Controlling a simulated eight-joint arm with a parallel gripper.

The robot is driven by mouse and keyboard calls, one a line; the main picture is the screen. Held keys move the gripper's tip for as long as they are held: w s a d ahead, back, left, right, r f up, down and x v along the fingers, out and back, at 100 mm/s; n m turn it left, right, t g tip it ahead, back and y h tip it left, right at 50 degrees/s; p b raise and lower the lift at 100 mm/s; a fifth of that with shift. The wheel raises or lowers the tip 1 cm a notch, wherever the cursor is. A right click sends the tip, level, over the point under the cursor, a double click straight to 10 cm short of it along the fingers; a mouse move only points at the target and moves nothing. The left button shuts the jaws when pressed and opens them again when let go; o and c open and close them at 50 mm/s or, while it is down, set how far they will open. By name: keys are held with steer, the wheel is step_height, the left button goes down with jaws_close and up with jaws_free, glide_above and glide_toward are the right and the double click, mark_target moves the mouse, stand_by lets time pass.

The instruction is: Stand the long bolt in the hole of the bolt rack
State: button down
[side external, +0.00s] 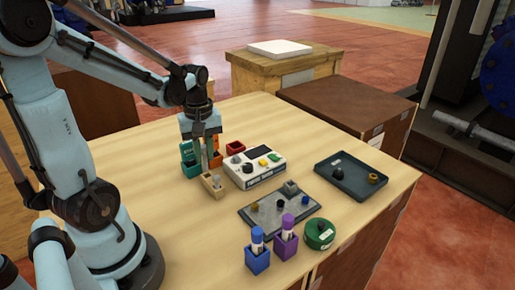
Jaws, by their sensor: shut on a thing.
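My gripper (206,163) points down at the left-middle of the table, just above and behind a small tan block (213,190), which looks like the bolt rack. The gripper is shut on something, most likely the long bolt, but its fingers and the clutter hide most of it. A small grey piece (217,180) shows at the top of the tan block. I cannot tell whether it is the bolt's end or another part, nor whether the bolt is in the hole.
Blue (257,262) and purple (286,248) holders and a green tin (319,236) stand in front.

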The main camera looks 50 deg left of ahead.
mark_target(206, 170)
steer(key=shift+f, duration=2.15)
stand_by(0.6)
steer(key=c, duration=1)
jaws_free()
steer(key=shift+o, duration=0.2)
steer(key=shift+r, duration=3.5)
steer(key=shift+d, duration=0.1)
steer(key=w+d+r+m+t, duration=0.2)
steer(key=d+m+t, duration=0.5)
steer(key=d+m, duration=0.7)
steer(key=shift+w+d+r+m, duration=0.2)
steer(key=shift+r+m, duration=0.3)
steer(key=shift+r, duration=0.2)
